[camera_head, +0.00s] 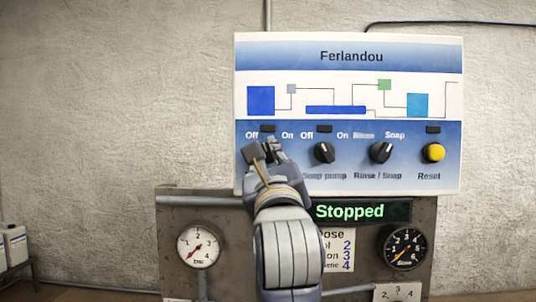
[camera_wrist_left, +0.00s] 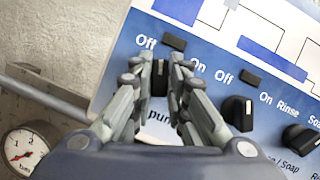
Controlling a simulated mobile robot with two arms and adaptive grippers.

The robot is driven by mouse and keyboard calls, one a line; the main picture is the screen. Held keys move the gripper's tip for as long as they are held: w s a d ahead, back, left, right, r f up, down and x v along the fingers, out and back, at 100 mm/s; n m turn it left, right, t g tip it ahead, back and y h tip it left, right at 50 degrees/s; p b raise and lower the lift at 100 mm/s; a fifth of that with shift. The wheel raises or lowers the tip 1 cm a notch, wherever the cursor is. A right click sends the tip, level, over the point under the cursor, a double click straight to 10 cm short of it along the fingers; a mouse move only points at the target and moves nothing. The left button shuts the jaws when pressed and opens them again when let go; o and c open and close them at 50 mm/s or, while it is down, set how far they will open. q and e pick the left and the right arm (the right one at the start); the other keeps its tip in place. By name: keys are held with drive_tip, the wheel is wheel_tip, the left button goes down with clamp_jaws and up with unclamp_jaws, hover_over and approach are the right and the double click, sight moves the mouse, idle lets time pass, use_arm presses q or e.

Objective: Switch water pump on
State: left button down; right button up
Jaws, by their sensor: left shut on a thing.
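The control panel (camera_head: 350,115), labelled Ferlandou, is on the wall ahead. My left gripper (camera_head: 263,150) is at its leftmost knob, below the Off and On labels, and covers that knob in the head view. In the left wrist view the dark water pump knob (camera_wrist_left: 160,78) shows between the fingers of my left gripper (camera_wrist_left: 165,72), which is shut on it. Its label is mostly hidden; only "pump" shows. I cannot tell which way the knob points. The small indicator above it (camera_head: 267,128) is dark. My right gripper is not in view.
To the right are the soap pump knob (camera_head: 324,152), the Rinse/Soap knob (camera_head: 381,152) and a yellow Reset button (camera_head: 433,152). Below, a display (camera_head: 350,211) reads "Stopped" in green. Round gauges (camera_head: 199,246) sit on the lower metal panel. White containers (camera_head: 14,245) stand far left.

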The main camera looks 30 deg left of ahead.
use_arm(q)
drive_tip(key=m+t+h+p, duration=0.1)
drive_tip(key=m, duration=0.1)
drive_tip(key=m+t+h, duration=0.1)
drive_tip(key=m, duration=0.2)
drive_tip(key=shift+a+r+p, duration=0.1)
drive_tip(key=shift+p, duration=0.25)
drive_tip(key=m+t+h+p, duration=0.1)
drive_tip(key=m+h+p, duration=0.1)
drive_tip(key=m, duration=0.2)
drive_tip(key=m+h+p, duration=0.1)
drive_tip(key=m+p, duration=0.1)
drive_tip(key=p, duration=0.2)
drive_tip(key=m+h+p, duration=0.1)
drive_tip(key=m+p, duration=0.2)
drive_tip(key=p, duration=0.1)
drive_tip(key=shift+r+h+p, duration=0.1)
drive_tip(key=shift+h+p, duration=0.2)
drive_tip(key=shift+h, duration=0.1)
drive_tip(key=shift+m+p, duration=0.4)
drive_tip(key=shift+p, duration=0.3)
drive_tip(key=shift+f, duration=0.2)
drive_tip(key=c, duration=1.6)
unclamp_jaws()
drive_tip(key=shift+a, duration=0.1)
drive_tip(key=shift+o, duration=0.2)
